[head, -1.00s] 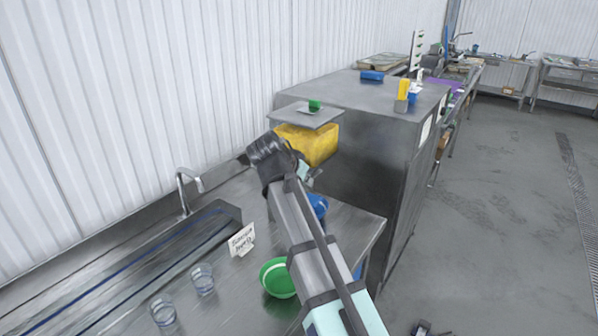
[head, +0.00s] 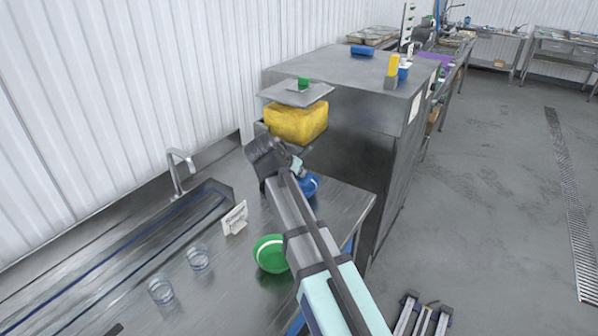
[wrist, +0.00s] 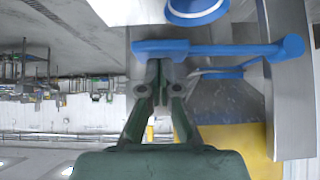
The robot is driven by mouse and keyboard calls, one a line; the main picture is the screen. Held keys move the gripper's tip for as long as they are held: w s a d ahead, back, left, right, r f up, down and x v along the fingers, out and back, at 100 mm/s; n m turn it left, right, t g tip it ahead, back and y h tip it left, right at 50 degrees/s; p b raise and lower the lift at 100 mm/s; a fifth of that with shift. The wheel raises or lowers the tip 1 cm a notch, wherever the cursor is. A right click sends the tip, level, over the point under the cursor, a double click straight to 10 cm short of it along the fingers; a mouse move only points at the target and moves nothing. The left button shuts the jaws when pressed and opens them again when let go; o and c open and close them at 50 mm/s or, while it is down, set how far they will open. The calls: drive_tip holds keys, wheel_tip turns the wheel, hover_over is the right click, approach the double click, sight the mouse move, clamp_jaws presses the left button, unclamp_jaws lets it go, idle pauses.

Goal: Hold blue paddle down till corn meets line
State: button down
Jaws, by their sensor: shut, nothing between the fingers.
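The blue paddle (wrist: 235,50) is a bar with a rounded end that runs across the wrist view, which looks upside down. My gripper (wrist: 160,66) is shut and empty, with its fingertips at the paddle's left end; they look to be touching it, but I cannot tell how hard. A blue bowl (wrist: 190,16) with a pale band shows beyond the paddle. In the head view the blue bowl (head: 311,187) stands under the yellow dispenser box (head: 298,124), partly behind my arm. No corn and no fill level can be made out.
A green bowl (head: 267,255) with a white band, two clear glasses (head: 198,258) and a small sign (head: 235,217) stand on the steel counter. A sink tap (head: 178,170) is at the left. A tall steel cabinet (head: 350,150) stands right of the dispenser.

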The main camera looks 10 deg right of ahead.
sight(300, 183)
drive_tip(key=b, duration=0.1)
drive_tip(key=f+b, duration=0.2)
drive_tip(key=shift+s+d+f+m+t+y, duration=0.2)
drive_tip(key=shift+d+m+t+y, duration=0.05)
drive_tip(key=shift+m+t+y, duration=0.05)
drive_tip(key=f+b, duration=0.2)
drive_tip(key=b, duration=0.1)
drive_tip(key=shift+t+y, duration=0.3)
drive_tip(key=shift+y, duration=0.1)
drive_tip(key=shift+a+f+b, duration=0.1)
drive_tip(key=shift+f+b, duration=0.05)
drive_tip(key=shift+b, duration=0.15)
drive_tip(key=shift+s+f, duration=0.2)
idle(1.2)
drive_tip(key=shift+r, duration=0.15)
idle(4.0)
